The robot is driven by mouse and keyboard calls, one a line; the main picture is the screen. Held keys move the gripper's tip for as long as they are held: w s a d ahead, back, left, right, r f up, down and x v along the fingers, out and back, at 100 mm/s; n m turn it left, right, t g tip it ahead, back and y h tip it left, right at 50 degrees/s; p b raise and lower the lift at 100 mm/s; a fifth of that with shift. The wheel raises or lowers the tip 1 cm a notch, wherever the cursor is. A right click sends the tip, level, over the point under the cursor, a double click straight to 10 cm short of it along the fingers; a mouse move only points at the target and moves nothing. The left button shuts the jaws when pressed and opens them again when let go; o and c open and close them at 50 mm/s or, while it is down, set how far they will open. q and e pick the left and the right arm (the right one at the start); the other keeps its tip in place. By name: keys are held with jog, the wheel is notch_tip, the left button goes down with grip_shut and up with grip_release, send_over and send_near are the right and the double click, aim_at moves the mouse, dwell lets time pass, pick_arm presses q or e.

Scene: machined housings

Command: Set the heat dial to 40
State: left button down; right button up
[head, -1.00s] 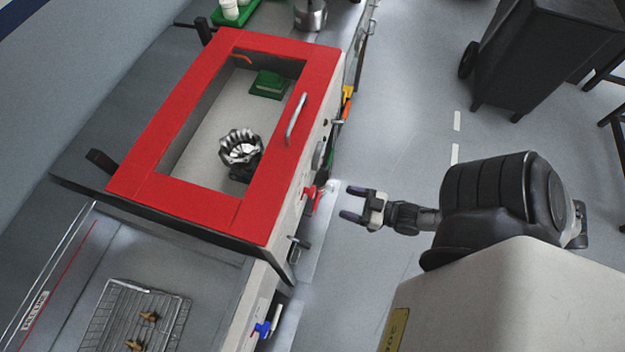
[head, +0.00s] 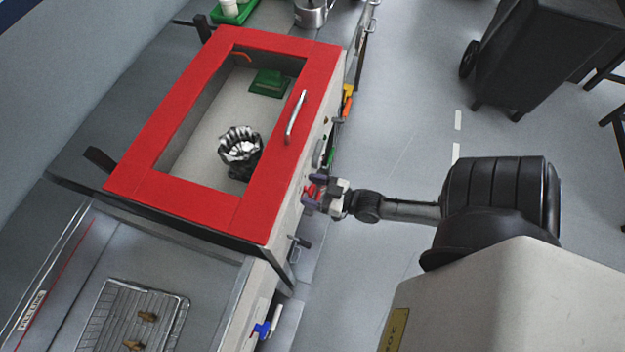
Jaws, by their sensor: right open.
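A red-framed machine with a window (head: 265,212) stands on the bench, and its front panel faces right. A red knob or lever (head: 311,190) sits on that panel. I cannot tell whether it is the heat dial, and no scale or number is readable. My right gripper (head: 313,192) is open at the red part, with one finger on either side of it in this view. The gripper covers much of it, and contact cannot be told. A grey rounded part (head: 318,153) sits farther up the same panel. My left gripper is not in view.
A bar handle (head: 296,116) stands out from the red frame. A dark T-shaped lever (head: 299,241) and a blue valve handle (head: 263,329) are lower along the front. A wire rack (head: 100,318) lies at lower left.

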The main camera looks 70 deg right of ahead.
jog(key=shift+c, duration=0.2)
jog(key=c, duration=0.9)
jog(key=shift+o, duration=0.2)
jog(key=shift+r+m+p, duration=0.2)
jog(key=shift+m+p, duration=0.9)
jog(key=shift+p, duration=0.05)
jog(key=m+p, duration=0.1)
jog(key=m, duration=0.1)
jog(key=shift+d+m+p, duration=0.1)
jog(key=shift+m+p, duration=0.2)
jog(key=shift+p, duration=0.1)
jog(key=m+p, duration=0.1)
jog(key=m, duration=0.1)
jog(key=shift+f+m, duration=0.15)
jog(key=shift+m, duration=0.15)
jog(key=m, duration=0.2)
jog(key=shift+f+m+p, duration=0.1)
jog(key=shift+m+p, duration=0.3)
jog(key=shift+m, duration=0.6)
jog(key=shift+d, duration=0.1)
jog(key=shift+m, duration=0.3)
